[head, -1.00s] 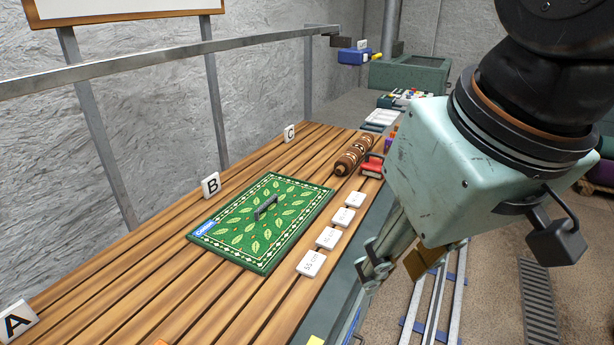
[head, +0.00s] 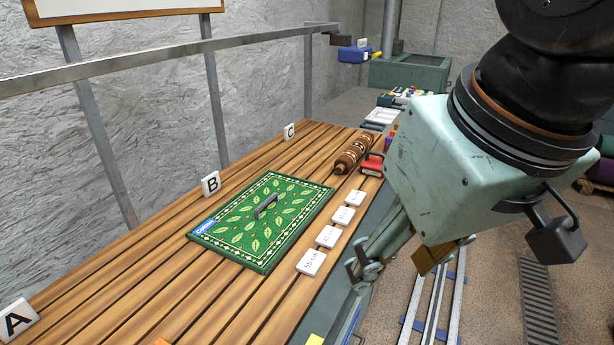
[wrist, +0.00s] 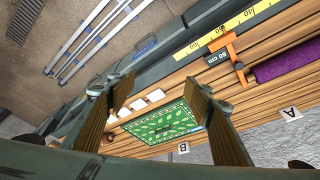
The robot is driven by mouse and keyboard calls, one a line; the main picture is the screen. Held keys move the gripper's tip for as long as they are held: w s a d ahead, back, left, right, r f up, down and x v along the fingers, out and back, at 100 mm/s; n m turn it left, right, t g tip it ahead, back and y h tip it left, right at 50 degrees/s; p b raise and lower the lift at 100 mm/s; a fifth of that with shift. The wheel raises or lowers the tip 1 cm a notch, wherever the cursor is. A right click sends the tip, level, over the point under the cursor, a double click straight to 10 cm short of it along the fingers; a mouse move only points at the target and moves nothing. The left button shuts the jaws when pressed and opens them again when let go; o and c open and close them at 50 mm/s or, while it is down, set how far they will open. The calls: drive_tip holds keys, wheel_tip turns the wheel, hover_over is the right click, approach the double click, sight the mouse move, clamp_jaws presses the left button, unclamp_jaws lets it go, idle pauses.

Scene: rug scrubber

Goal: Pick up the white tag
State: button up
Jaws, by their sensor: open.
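Several flat white tags lie in a row along the right edge of the wooden slatted table. The nearest tag (head: 312,262) has dark print that looks like "55 cm"; the others (head: 329,236) run back from it, and their print is too small to read. In the wrist view the white tags (wrist: 155,95) show between my fingers and farther off. My gripper (wrist: 160,85) is open and empty. In the head view it hangs just right of the table edge, beside the nearest tag and apart from it, with its far finger partly hidden by my wrist.
A green leaf-patterned rug (head: 250,240) with a dark handle lies left of the tags. Upright white signs A, B and C stand along the wall side. An orange clamp (wrist: 226,58) appears in the wrist view.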

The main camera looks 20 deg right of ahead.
drive_tip(key=w+d+r+m+g+p, duration=0.1)
drive_tip(key=w+r+p, duration=0.2)
drive_tip(key=w, duration=0.5)
drive_tip(key=w+d+r+m+p, duration=0.1)
drive_tip(key=w+d+r+p, duration=0.15)
drive_tip(key=w, duration=0.55)
drive_tip(key=m+g+p, duration=0.3)
drive_tip(key=m+p, duration=0.4)
drive_tip(key=p, duration=0.8)
hover_over(356, 195)
wheel_tip(356, 195, down, 21)
drive_tip(key=shift+a, duration=0.1)
drive_tip(key=shift+f, duration=0.2)
drive_tip(key=shift+f, duration=4.15)
